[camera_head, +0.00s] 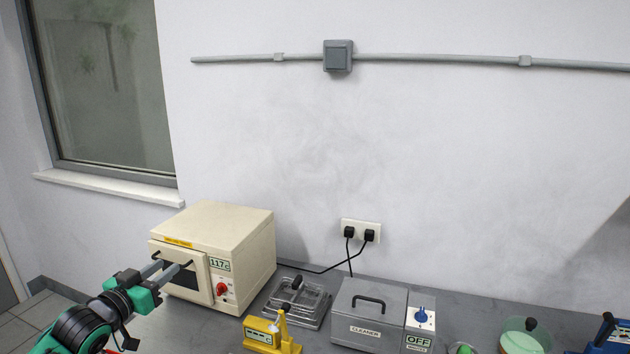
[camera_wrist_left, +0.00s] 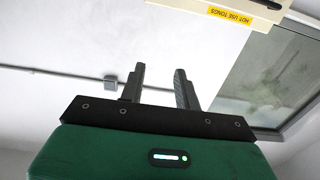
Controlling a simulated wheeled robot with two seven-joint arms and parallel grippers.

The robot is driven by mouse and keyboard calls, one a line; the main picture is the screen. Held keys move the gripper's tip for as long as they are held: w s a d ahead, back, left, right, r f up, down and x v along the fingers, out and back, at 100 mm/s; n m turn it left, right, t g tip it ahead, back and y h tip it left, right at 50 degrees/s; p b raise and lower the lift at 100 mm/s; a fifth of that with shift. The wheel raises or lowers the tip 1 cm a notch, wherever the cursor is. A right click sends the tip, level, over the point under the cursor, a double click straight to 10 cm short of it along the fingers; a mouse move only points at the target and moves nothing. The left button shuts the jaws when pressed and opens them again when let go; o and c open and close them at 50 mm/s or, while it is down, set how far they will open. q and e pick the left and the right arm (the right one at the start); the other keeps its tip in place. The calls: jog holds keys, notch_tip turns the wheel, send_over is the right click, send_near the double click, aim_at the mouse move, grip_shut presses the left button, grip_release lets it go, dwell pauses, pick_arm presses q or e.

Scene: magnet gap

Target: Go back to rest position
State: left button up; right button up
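My left gripper (camera_head: 165,273) comes in from the lower left in the head view. Its fingers are in front of the door of the cream oven (camera_head: 235,245). In the left wrist view the two fingers of the left gripper (camera_wrist_left: 158,86) stand apart with nothing between them. The oven's edge with its yellow label (camera_wrist_left: 229,16) shows at the top of that view, apart from the fingers. I cannot tell in the head view whether the fingers touch the door handle. My right gripper is not in view.
On the grey bench stand a clear-lidded tray (camera_head: 297,303), a yellow device (camera_head: 272,335), a grey cleaner box (camera_head: 368,312) with a lid handle, and a green round container (camera_head: 522,338). A blue device (camera_head: 607,335) is at the far right. Cables run to a wall socket (camera_head: 361,233).

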pick_arm(q)
jog(key=s+d+f+g+y, duration=0.1)
jog(key=s+d+f+g, duration=0.15)
jog(key=s+f, duration=0.35)
jog(key=s+d+f+g+y, duration=0.1)
jog(key=s+d+f, duration=0.25)
jog(key=f, duration=0.35)
jog(key=s+d+f+g, duration=0.2)
jog(key=s+d+f, duration=0.25)
jog(key=f, duration=0.25)
jog(key=s+f+n+g+y, duration=0.15)
jog(key=s+f+g, duration=0.25)
jog(key=s, duration=0.9)
jog(key=s+f+g+y, duration=0.2)
jog(key=s+f+g, duration=0.2)
jog(key=s, duration=1)
notch_tip(320, 180, down, 30)
jog(key=s+a+f+g, duration=0.2)
jog(key=s+f, duration=1.7)
jog(key=f, duration=0.2)
jog(key=shift+a, duration=0.4)
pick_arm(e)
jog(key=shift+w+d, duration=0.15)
